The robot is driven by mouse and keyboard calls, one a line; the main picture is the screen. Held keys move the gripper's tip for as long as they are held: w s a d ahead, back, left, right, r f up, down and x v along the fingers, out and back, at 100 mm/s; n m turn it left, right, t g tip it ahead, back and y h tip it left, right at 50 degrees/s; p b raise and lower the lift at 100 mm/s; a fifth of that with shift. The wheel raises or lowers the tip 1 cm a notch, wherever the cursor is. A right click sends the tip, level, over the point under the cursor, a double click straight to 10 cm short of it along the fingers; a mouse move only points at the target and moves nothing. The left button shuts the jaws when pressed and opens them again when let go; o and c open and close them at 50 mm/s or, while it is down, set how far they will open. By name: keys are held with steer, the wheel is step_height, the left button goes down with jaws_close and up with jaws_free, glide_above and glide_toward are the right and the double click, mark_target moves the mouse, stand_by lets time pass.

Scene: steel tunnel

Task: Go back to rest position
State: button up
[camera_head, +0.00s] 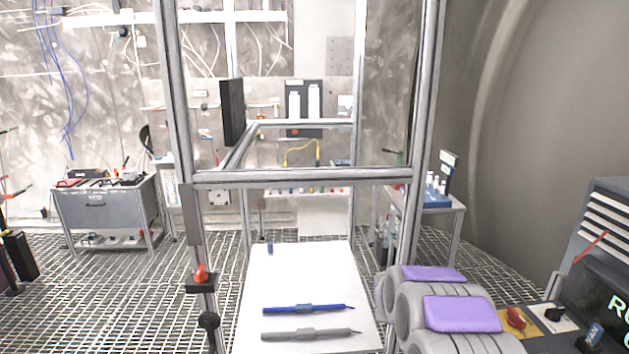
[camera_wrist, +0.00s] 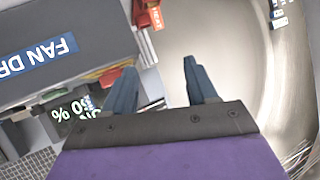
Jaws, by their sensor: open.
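My gripper (camera_wrist: 159,66) shows in the wrist view, with two dark blue fingers spread apart and nothing between them. A pale curved surface lies behind the gap. The grey and purple arm parts at the lower right of the head view look like mine. My fingertips cannot be made out in the head view.
A white table (camera_head: 300,275) stands ahead inside a metal frame (camera_head: 305,177), bearing a blue tool (camera_head: 305,309) and a grey tool (camera_head: 308,334). A dark control panel (camera_head: 600,265) stands at right. In the wrist view, a grey box labelled "FAN DR" (camera_wrist: 62,52) is close on the left.

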steer(key=w+a+r+n+t+y, duration=0.3)
steer(key=a+r+n+t+y, duration=0.4)
steer(key=a, duration=0.5)
steer(key=s+a+r+n+g+y, duration=0.2)
steer(key=s+a+n+g+y, duration=0.4)
steer(key=s+a, duration=1.05)
steer(key=s+d+f+g, duration=0.2)
steer(key=s+g, duration=0.1)
steer(key=s, duration=0.8)
steer(key=s+d+f+n+g+h, duration=0.1)
steer(key=s+d+f+g, duration=0.1)
steer(key=s, duration=1)
steer(key=s+d+f+g+h, duration=0.1)
steer(key=s+d+g, duration=0.2)
steer(key=s, duration=0.9)
steer(key=shift+d+f+n+g, duration=0.3)
steer(key=shift+f+g, duration=0.1)
steer(key=shift+g, duration=0.1)
steer(key=shift+w+a, duration=0.1)
